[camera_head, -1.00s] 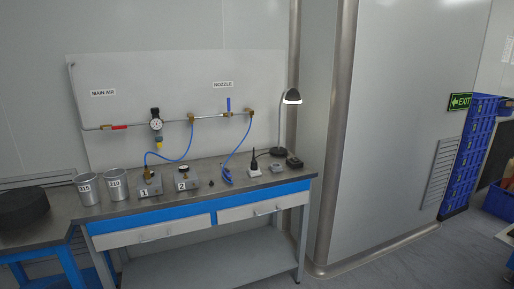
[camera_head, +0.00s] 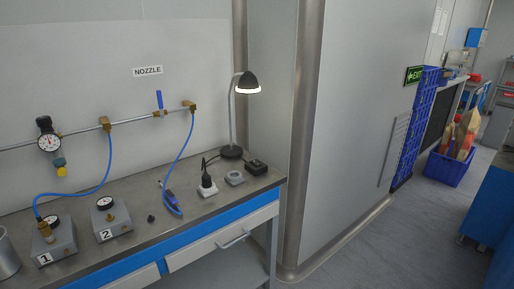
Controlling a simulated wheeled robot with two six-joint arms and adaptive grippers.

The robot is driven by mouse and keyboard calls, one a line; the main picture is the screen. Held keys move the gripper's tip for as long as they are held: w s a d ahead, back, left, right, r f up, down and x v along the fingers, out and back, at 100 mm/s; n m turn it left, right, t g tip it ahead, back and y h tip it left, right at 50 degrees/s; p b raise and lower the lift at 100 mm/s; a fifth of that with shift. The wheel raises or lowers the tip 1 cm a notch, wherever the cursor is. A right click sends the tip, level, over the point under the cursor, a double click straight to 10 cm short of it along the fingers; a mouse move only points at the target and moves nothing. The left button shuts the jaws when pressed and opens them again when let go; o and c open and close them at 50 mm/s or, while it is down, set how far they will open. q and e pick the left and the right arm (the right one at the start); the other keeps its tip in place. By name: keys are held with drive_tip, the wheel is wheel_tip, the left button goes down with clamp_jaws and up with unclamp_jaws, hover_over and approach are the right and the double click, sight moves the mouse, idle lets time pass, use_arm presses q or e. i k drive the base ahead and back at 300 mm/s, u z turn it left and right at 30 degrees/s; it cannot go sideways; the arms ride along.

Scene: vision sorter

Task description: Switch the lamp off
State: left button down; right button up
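A black desk lamp (camera_head: 248,82) stands at the back right of the workbench, on a round black base (camera_head: 231,152) with a thin curved stem. The underside of its head glows white, so it is lit. In front of the base is a black plug standing on a white socket block (camera_head: 207,188). A small grey round-topped piece (camera_head: 235,178) lies beside it, and a small black box (camera_head: 257,167) lies to the right of that. Neither of my grippers shows in the head view.
The workbench (camera_head: 140,200) carries boxes marked 1 (camera_head: 58,244) and 2 (camera_head: 112,219), and a blue air nozzle (camera_head: 171,200) on a hose. A metal cup (camera_head: 6,258) is at the left edge. A wall column (camera_head: 303,130) stands right of the bench.

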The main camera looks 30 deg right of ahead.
sight(255, 162)
drive_tip(key=z, duration=0.5)
drive_tip(key=i, duration=0.8)
drive_tip(key=z, duration=1.2)
drive_tip(key=i, duration=0.4)
drive_tip(key=z, duration=0.3)
